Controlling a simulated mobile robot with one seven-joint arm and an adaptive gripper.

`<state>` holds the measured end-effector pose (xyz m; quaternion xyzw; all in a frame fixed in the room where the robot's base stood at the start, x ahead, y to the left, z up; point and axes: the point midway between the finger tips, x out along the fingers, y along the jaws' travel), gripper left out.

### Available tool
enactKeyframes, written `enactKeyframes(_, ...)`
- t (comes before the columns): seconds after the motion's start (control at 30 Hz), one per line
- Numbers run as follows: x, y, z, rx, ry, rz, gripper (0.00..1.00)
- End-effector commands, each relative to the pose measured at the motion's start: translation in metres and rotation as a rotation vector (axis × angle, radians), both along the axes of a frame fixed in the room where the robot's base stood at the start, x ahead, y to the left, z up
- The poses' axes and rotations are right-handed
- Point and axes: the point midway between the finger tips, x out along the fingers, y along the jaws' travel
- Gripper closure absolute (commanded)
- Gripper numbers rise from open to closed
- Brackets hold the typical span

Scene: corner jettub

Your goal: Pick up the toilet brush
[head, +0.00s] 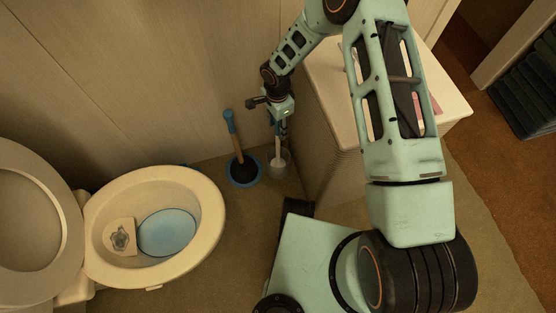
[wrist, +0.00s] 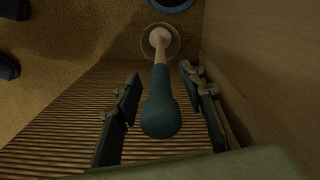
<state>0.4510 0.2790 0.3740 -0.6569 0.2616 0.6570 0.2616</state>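The toilet brush (wrist: 161,108) has a rounded blue handle end and a pale shaft. It stands in a small round holder (wrist: 174,50) on the floor. In the head view the brush's pale shaft (head: 277,152) and its holder (head: 285,163) show beside the cabinet, with the upper handle largely hidden by my gripper. My gripper (head: 281,128) is above the holder, pointing down. In the wrist view my gripper (wrist: 160,76) is open, with the blue handle between its fingers and a visible gap on both sides.
A plunger (head: 234,135) with a blue handle end stands just left of the brush. The toilet (head: 205,240) is farther left with its lid up. A ribbed-sided cabinet (head: 328,130) is close on the right, and the wall (head: 150,80) is behind.

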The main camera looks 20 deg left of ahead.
Motion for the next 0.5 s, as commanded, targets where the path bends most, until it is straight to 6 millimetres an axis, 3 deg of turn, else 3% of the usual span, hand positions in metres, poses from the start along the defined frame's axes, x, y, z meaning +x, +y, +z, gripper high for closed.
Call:
enactKeyframes(0.13,0.0002,0.0001,0.0008,0.0,0.0,0.0,0.65)
enactKeyframes(0.43,0.0002,-0.0001,0.0009,0.0,0.0,0.0,0.98)
enactKeyframes(0.5,0.0001,-0.0001,0.0009,0.0,0.0,-0.001,1.0)
